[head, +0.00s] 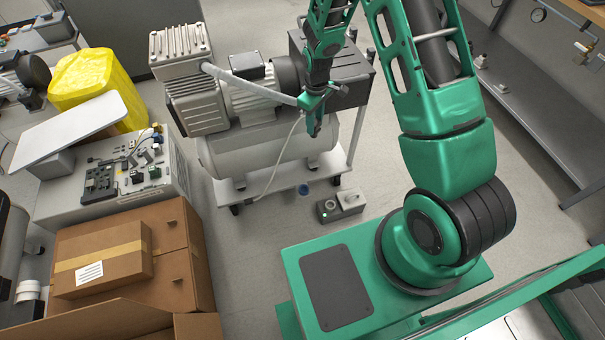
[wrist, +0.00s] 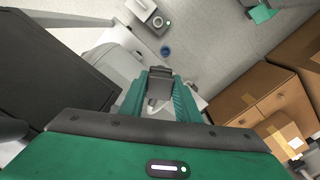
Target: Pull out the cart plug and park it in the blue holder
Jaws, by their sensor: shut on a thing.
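My gripper (head: 313,128) is raised in front of the compressor cart (head: 240,190). In the wrist view its green fingers (wrist: 160,98) are shut on the dark plug (wrist: 160,76), and a pale cable loops below it. In the head view the white cable (head: 279,158) runs from my gripper down to the cart; the plug is hard to make out there. The plug is apart from the grey socket box (head: 347,201), whose round socket shows in the wrist view (wrist: 158,21).
The compressor (head: 252,95) and its white tank stand close behind my gripper. Cardboard boxes (head: 170,235) and an equipment cabinet (head: 115,185) are at the left. A long shelf (head: 535,115) lines the right. Some floor around the socket box is clear.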

